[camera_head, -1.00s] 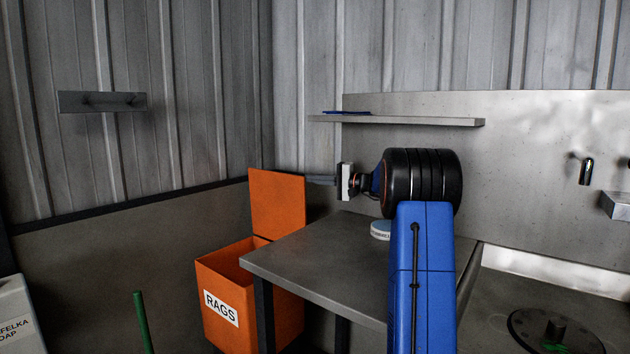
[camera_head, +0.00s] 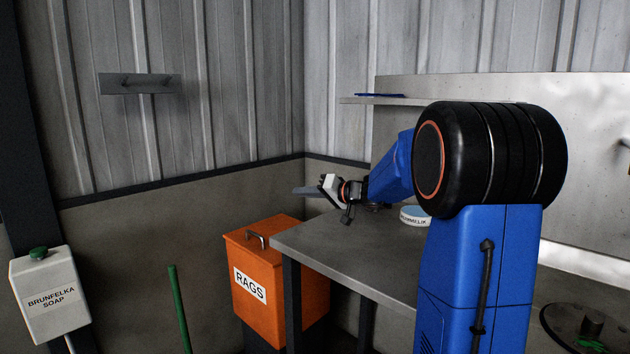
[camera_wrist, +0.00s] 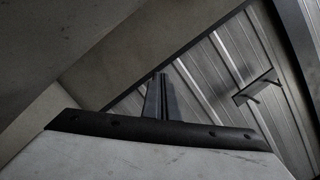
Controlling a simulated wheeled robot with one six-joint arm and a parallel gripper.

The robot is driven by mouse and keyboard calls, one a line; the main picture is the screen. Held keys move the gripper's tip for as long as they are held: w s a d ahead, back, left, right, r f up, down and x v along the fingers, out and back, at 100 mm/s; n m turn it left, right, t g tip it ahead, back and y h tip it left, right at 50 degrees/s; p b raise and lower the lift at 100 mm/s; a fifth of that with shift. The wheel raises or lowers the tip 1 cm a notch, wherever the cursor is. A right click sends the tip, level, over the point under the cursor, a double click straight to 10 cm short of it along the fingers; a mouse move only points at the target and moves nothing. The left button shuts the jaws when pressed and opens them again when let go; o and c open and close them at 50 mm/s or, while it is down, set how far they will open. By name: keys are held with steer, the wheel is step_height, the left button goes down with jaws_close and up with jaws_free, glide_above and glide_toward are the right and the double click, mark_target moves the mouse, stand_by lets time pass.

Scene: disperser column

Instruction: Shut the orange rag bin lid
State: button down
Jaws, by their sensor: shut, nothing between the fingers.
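The orange rag bin (camera_head: 272,290), labelled RAGS, stands at the left end of the metal bench in the head view. Its orange lid (camera_head: 262,235), with a grey handle (camera_head: 257,239) on top, lies flat over the opening, and I see no gap. My gripper (camera_head: 306,191) is above and to the right of the bin, pointing left over the bench's far corner, apart from the lid. Its fingers also show in the wrist view (camera_wrist: 157,98), closed together with nothing between them. The bin is not recognisable in the wrist view.
The metal bench (camera_head: 345,245) borders the bin on the right and carries a round white tin (camera_head: 415,216). Wall shelves (camera_head: 135,84) hang above. The space over the lid is free.

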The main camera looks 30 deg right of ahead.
steer(key=shift+s+a+f, duration=0.3)
steer(key=shift+a+f, duration=0.5)
steer(key=shift+s+a+f, duration=0.25)
steer(key=shift+a+f, duration=0.5)
